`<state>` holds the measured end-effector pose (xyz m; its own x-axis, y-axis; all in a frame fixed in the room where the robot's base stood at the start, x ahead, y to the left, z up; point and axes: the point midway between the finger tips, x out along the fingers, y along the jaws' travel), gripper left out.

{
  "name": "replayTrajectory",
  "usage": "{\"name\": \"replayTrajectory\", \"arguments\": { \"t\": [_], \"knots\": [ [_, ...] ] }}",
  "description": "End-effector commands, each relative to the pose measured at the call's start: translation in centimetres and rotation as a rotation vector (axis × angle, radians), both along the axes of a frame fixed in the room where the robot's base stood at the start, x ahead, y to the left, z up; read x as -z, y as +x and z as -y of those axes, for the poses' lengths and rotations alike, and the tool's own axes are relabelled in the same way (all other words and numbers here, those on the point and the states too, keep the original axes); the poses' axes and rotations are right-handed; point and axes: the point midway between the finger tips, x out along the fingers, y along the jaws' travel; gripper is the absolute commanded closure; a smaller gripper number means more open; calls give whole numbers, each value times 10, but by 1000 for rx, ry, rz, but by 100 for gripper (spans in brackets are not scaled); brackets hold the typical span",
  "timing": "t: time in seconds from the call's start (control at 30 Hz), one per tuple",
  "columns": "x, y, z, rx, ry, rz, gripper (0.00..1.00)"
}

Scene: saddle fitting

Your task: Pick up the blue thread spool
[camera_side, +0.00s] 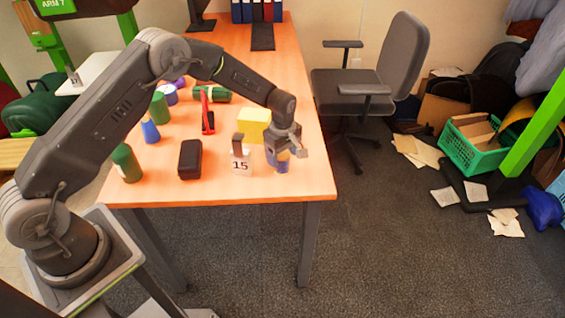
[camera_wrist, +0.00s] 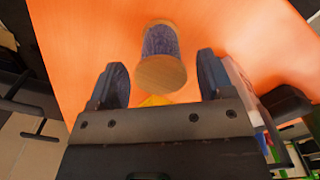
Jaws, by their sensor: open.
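The blue thread spool (camera_wrist: 160,42) stands on the orange table, with a round wooden end (camera_wrist: 161,74) facing the wrist camera. In the side view the spool (camera_side: 282,167) shows below my gripper near the table's right front corner, its top partly hidden by the fingers. My gripper (camera_side: 285,145) is open. In the wrist view my two dark fingers (camera_wrist: 160,85) lie to the left and right of the spool's near end, with a gap on each side. I cannot tell how far above the table the fingertips are.
A white card marked 15 (camera_side: 240,161) stands close left of the spool. A yellow block (camera_side: 254,125) is behind it. The table's right edge (camera_side: 328,170) is close.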

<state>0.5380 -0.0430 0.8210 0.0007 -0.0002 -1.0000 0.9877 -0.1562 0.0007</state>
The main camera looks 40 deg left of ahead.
Motion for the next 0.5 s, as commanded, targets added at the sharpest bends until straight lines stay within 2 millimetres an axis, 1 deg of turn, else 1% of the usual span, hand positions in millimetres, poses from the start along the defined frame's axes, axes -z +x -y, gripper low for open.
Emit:
{"name": "replayTrajectory", "arguments": {
  "t": [0.03,0.1,0.2,0.3,0.5],
  "knots": [
    [10,-1,0,0,0,-4,26],
    [20,-1,-1,0,-1,-3,26],
    [31,-1,-1,0,0,-2,26],
    [37,0,-1,0,0,0,26],
    [37,0,-1,0,0,0,26]
  ]
}}
